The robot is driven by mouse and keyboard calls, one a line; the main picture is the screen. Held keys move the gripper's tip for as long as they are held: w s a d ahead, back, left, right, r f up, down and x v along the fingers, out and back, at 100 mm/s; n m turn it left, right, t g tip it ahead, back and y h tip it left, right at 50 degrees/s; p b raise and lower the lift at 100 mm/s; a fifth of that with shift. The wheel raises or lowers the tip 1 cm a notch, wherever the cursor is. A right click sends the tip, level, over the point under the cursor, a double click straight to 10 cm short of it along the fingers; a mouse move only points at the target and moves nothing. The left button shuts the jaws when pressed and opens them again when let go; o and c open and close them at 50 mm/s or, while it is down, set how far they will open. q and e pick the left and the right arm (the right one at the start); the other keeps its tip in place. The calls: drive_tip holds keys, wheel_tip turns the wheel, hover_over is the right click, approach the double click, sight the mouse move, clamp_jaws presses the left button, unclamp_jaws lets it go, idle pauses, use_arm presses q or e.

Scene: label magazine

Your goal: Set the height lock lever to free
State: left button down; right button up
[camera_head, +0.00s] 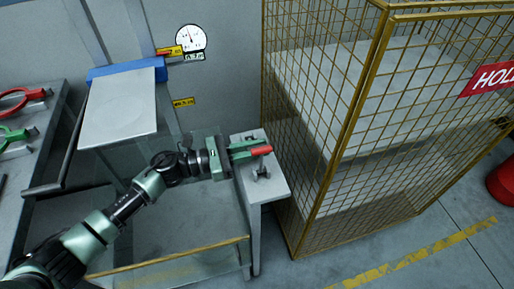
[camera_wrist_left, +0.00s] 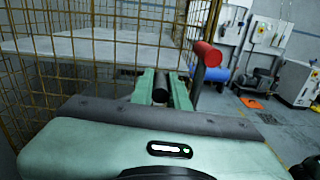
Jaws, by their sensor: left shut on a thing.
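The height lock lever (camera_head: 261,150) has a red grip and stands on a small grey block beside the glass-sided stand. In the left wrist view its red end (camera_wrist_left: 207,54) shows just right of the fingers, on a grey rod. My left gripper (camera_head: 247,151) reaches it from the left, with green fingers at the lever. The fingers (camera_wrist_left: 162,88) are shut on the lever, with a dark round piece showing between them. The exact contact is partly hidden by the fingers. The lock markings cannot be read. My right gripper is not in view.
A yellow mesh cage (camera_head: 330,130) with a red sign (camera_head: 488,78) stands close to the right of the lever. A dial gauge (camera_head: 190,39) is on the back wall. A grey plate (camera_head: 118,108) with a blue edge is behind my arm. Red and green tools lie on a left bench (camera_head: 40,150).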

use_arm(q)
drive_tip(key=shift+w+a+r+n, duration=0.1)
drive_tip(key=shift+w+r+n, duration=0.35)
drive_tip(key=shift+n, duration=0.3)
drive_tip(key=shift+w+a+r+n, duration=0.1)
drive_tip(key=shift+w+r+n, duration=0.15)
drive_tip(key=shift+r+n, duration=0.4)
drive_tip(key=w+a+r+n+b, duration=0.1)
drive_tip(key=w+r+n+b, duration=0.1)
drive_tip(key=w+n, duration=0.3)
drive_tip(key=shift+w+a+r+n+b, duration=0.15)
drive_tip(key=shift+a+n+b, duration=0.25)
drive_tip(key=shift+n, duration=0.6)
drive_tip(key=shift+w, duration=0.1)
drive_tip(key=c, duration=1.4)
unclamp_jaws()
drive_tip(key=shift+o, duration=0.2)
